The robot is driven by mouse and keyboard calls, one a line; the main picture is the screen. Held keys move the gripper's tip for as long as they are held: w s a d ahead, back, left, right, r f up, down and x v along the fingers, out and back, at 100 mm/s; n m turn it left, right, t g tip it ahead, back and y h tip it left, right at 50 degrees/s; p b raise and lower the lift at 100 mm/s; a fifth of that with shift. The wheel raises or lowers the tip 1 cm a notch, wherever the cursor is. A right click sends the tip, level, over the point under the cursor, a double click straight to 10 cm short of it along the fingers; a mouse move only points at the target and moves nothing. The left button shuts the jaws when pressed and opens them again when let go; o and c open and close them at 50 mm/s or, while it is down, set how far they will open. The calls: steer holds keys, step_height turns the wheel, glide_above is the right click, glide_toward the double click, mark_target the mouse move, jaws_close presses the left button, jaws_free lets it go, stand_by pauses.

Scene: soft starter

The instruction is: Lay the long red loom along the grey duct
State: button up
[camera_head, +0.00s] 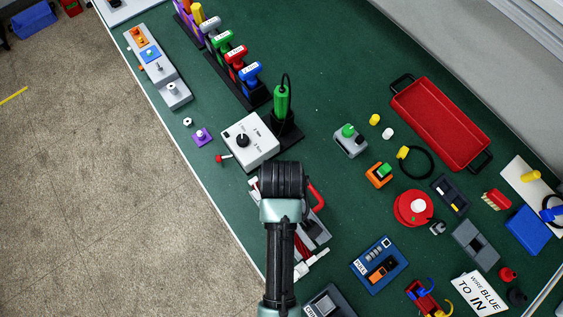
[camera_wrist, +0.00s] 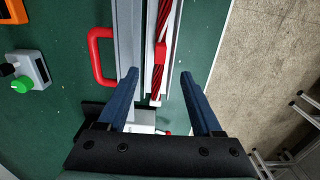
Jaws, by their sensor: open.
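A red handle (camera_wrist: 98,55) stands left of the duct in the wrist view. In the head view, a white box with a black knob (camera_head: 250,141) stands beyond my wrist, and a blue panel (camera_head: 378,264) lies to the right. The table edge is close on the left.

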steer(key=shift+r, duration=1.05)
